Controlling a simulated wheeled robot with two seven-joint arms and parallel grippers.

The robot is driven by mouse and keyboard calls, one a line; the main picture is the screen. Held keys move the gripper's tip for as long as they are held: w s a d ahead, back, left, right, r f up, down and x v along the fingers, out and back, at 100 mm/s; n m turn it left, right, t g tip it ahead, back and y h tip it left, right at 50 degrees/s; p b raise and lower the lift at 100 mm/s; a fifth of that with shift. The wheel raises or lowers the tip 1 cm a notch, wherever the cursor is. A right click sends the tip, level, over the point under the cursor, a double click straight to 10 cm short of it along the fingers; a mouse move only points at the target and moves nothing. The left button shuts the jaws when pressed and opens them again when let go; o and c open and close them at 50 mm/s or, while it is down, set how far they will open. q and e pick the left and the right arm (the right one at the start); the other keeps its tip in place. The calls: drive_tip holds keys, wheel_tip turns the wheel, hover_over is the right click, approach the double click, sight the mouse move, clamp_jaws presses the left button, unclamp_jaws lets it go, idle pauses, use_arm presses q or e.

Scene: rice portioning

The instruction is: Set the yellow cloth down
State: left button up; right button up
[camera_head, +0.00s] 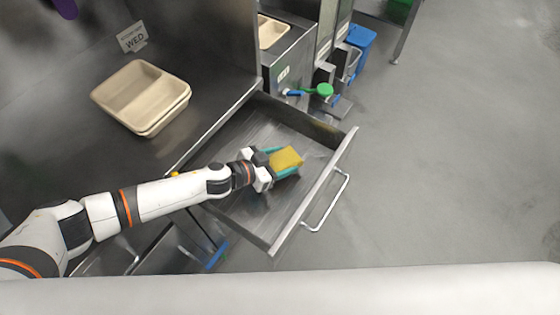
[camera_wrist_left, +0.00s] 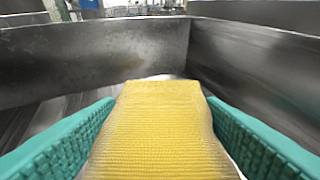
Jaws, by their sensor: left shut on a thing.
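The yellow cloth (camera_head: 287,158) is between the teal fingers of my left gripper (camera_head: 283,162), over the open metal drawer (camera_head: 258,201). In the left wrist view the cloth (camera_wrist_left: 160,130) is a ribbed block filling the space between the two teal fingers (camera_wrist_left: 160,140). My left gripper is shut on it. The drawer's metal walls (camera_wrist_left: 95,55) rise ahead and to the right in that view. I cannot tell whether the cloth touches the drawer floor. My right gripper is not in view.
Stacked beige divided trays (camera_head: 142,96) sit on the dark counter (camera_head: 60,130) near a WED sign (camera_head: 132,37). A green and blue utensil (camera_head: 324,90) is beside the dispensers behind the drawer. The drawer handle (camera_head: 327,204) sticks out over clear grey floor (camera_head: 450,190).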

use_arm(q)
drive_tip(key=shift+f, duration=0.2)
drive_tip(key=shift+f+b, duration=0.3)
drive_tip(key=shift+f, duration=0.2)
drive_tip(key=shift+s, duration=0.1)
drive_tip(key=o, duration=0.9)
drive_tip(key=shift+f, duration=0.1)
drive_tip(key=shift+o, duration=0.4)
drive_tip(key=shift+s+f, duration=0.1)
drive_tip(key=r+v, duration=0.1)
drive_tip(key=v, duration=1.1)
drive_tip(key=shift+w+r+p, duration=0.25)
drive_tip(key=shift+r+p, duration=0.05)
drive_tip(key=shift+p, duration=0.1)
